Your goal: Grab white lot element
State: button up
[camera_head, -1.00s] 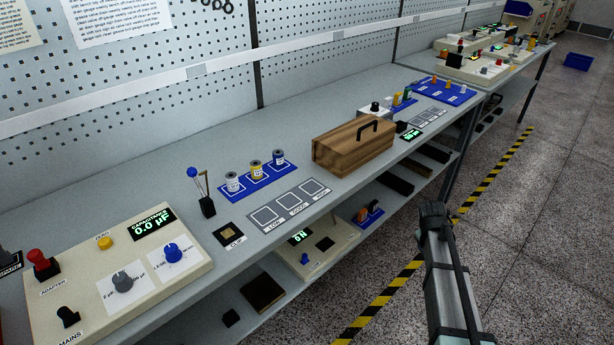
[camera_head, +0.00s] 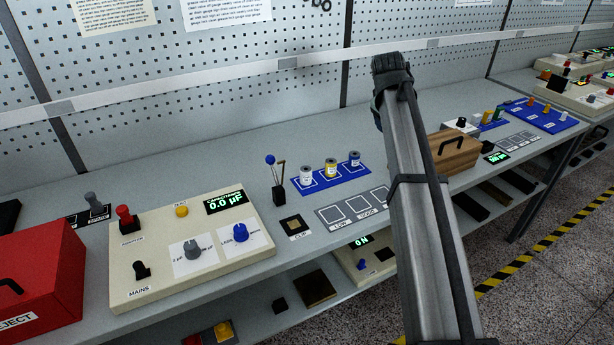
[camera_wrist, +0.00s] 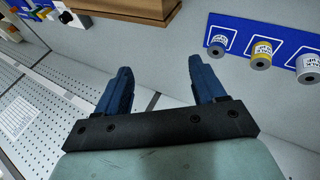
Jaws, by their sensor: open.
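Three small spools stand upright in a row on a blue mat (camera_head: 345,183). The left one is white (camera_head: 306,175), the middle one yellow (camera_head: 331,169), and the right one has a blue band (camera_head: 354,160). In the wrist view the row runs the other way: the white spool (camera_wrist: 308,67) is at the right edge, the yellow one (camera_wrist: 261,54) beside it, and the blue-banded one (camera_wrist: 218,45) nearest my fingers. My gripper (camera_wrist: 160,80) is open and empty, with nothing between its fingers, left of the row and apart from it in the wrist view.
A wooden box (camera_head: 465,158) stands right of the mat, partly behind my arm. A grey LOW/GOOD tray (camera_head: 344,213) lies in front. A black post with a blue-knobbed lever (camera_head: 279,194), a capacitance meter (camera_head: 150,250) and a red REJECT box (camera_head: 45,275) are to the left.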

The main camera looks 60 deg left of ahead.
jog(key=s+a+f+g+h, duration=0.1)
jog(key=s+a+f+g, duration=0.15)
jog(key=s, duration=0.35)
jog(key=s+a+f+g, duration=0.1)
jog(key=s+a, duration=0.3)
jog(key=s, duration=0.1)
jog(key=g+h, duration=0.1)
jog(key=g, duration=0.1)
send_near(306, 169)
jog(key=f, duration=0.3)
jog(key=a+f, duration=0.1)
jog(key=f, duration=0.7)
jog(key=shift+a+f, duration=0.1)
jog(key=shift+a, duration=0.2)
jog(key=shift+c, duration=0.2)
jog(key=c, duration=1.1)
